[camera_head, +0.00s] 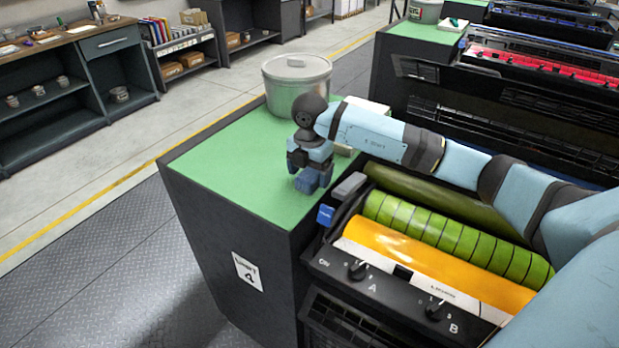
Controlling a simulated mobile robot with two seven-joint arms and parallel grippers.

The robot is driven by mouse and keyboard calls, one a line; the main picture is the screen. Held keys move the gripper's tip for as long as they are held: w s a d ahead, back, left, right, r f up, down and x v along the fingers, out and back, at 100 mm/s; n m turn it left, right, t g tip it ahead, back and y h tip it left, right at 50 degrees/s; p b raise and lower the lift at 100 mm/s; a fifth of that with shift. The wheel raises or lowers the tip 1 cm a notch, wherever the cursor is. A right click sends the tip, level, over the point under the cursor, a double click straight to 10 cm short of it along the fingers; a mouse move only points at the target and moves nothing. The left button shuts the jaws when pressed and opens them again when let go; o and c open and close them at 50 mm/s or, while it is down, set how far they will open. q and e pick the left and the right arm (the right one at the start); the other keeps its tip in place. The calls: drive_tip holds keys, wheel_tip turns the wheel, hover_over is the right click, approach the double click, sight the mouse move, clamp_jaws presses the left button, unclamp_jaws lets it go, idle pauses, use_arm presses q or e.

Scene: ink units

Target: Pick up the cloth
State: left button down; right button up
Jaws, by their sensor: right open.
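I cannot make out a cloth for certain. A flat whitish thing (374,106) lies on the green cabinet top (225,165) behind my right arm, which hides most of it; I cannot tell whether it is the cloth. A small pale patch (343,150) shows just below the arm, right of the gripper. My right gripper (311,182) points down over the green top, near its right front edge, with blue fingers open. I see nothing between them. My left gripper is not in view.
A grey lidded bin (297,85) stands on the green top behind my right gripper. The ink unit with green and yellow rollers (440,238) and a blue-ended lever (326,214) is close on the right. The left part of the green top is clear.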

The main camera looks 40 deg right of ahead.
sight(310, 174)
drive_tip(key=shift+f, duration=0.85)
drive_tip(key=c, duration=1)
drive_tip(key=shift+r, duration=0.15)
wheel_tip(310, 174, up, 20)
drive_tip(key=shift+b, duration=0.4)
